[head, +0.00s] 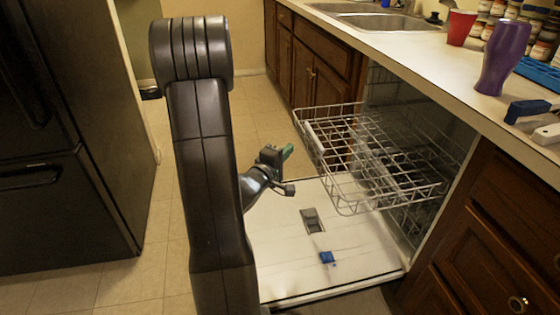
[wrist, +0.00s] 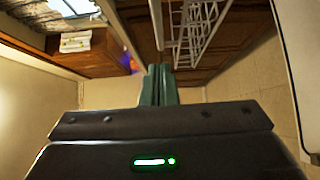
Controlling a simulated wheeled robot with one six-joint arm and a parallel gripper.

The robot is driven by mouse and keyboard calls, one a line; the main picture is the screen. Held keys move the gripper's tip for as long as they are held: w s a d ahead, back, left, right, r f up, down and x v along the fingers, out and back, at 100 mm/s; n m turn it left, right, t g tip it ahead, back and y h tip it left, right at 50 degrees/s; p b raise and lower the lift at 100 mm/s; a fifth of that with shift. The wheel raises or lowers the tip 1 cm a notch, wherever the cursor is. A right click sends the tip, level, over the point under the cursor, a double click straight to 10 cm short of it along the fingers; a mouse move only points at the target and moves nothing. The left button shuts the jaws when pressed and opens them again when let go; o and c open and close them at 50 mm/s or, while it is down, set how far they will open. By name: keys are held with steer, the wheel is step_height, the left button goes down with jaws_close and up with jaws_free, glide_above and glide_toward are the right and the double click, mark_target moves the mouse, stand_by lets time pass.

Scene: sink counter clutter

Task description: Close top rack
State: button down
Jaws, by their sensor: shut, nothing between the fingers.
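The top rack (head: 372,165) is a white wire rack, pulled out of the dishwasher above its open door (head: 280,255). It is empty as far as I can see. In the wrist view part of the rack (wrist: 195,28) shows at the upper middle, beyond the fingertips. My gripper (head: 287,152) is to the left of the rack's outer end, at about its height in the picture, with a gap between them. Its green fingers (wrist: 158,85) are shut together with nothing between them. Part of my gripper is hidden behind my arm in the head view.
The counter (head: 430,60) runs above the dishwasher, with a purple tumbler (head: 502,58), a red cup (head: 460,27) and several jars on it. Wooden cabinets (head: 490,225) flank the dishwasher. A dark fridge (head: 70,130) stands at left. Tiled floor (head: 265,115) behind is clear.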

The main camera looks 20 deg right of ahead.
mark_target(312, 137)
steer(key=d, duration=0.2)
steer(key=w+d+b, duration=0.1)
steer(key=d, duration=0.1)
steer(key=w+d, duration=0.1)
steer(key=d, duration=0.1)
steer(key=shift+w+d+b, duration=0.1)
steer(key=shift+d+b, duration=0.1)
steer(key=shift+b, duration=0.15)
steer(key=shift+d, duration=0.15)
